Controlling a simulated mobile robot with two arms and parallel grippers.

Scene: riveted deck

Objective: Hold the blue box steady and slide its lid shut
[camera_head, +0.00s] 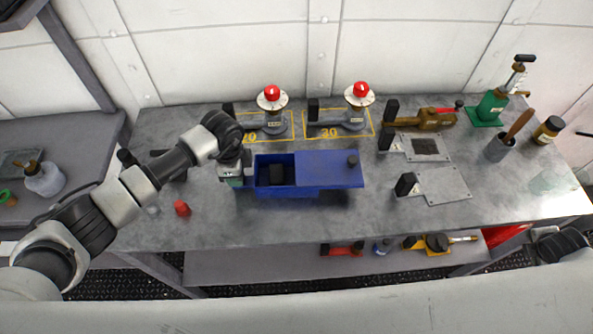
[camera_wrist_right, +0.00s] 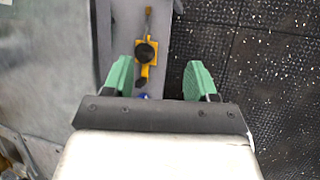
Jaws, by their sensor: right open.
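The blue box (camera_head: 273,190) sits on the grey workbench. Its blue lid (camera_head: 325,172) is slid out to the right and overhangs the box's right side. My right gripper (camera_wrist_right: 158,78) is open and empty, off the bench's front right, away from the box.
Two red-knobbed devices (camera_head: 271,100) (camera_head: 358,100) stand behind the box in yellow outlines. Flat plates (camera_head: 445,186), a green-based press (camera_head: 488,110) and a cup (camera_head: 499,149) are at right. A yellow tool (camera_wrist_right: 147,52) lies on the lower shelf.

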